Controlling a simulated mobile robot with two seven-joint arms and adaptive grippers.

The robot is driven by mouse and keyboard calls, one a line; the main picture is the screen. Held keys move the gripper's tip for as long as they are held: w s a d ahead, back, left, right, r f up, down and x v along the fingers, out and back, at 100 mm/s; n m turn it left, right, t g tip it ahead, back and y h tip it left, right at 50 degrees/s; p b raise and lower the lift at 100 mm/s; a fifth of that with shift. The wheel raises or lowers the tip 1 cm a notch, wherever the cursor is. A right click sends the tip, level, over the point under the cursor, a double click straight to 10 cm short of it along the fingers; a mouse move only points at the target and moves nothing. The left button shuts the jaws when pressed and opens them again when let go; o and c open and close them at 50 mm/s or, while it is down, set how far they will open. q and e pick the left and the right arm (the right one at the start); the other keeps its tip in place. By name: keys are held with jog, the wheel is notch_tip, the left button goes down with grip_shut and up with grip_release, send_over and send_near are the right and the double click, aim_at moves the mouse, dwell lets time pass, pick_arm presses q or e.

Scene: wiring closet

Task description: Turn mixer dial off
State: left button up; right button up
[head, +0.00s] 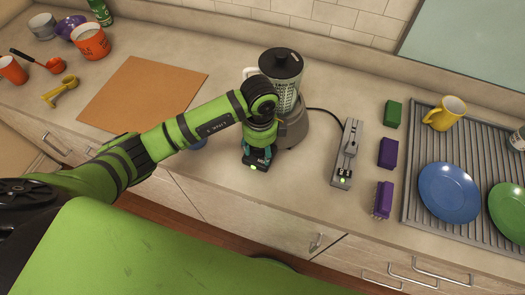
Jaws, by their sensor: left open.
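The mixer is a blender with a black lid, a clear marked jar (285,92) and a grey base (294,130), standing on the counter in the middle of the head view. My left arm reaches in from the left and passes in front of the jar and base. My left gripper (257,163) is open and points down close to the front of the base. I cannot tell whether it touches the base. The dial is not visible; the gripper and arm cover the front of the base. My right gripper is not in view.
Right of the blender lies a grey device (347,153) with a green light and a black cable. Green (393,114) and purple blocks (388,153) lie beyond it. A drying rack (410,190) holds plates and a yellow mug (446,113). A brown board (140,95) lies left.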

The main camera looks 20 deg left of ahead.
pick_arm(q)
jog(key=shift+w+a, duration=0.15)
jog(key=shift+w, duration=0.05)
jog(key=shift+w+a, duration=0.2)
jog(key=shift+w, duration=0.05)
dwell(0.3)
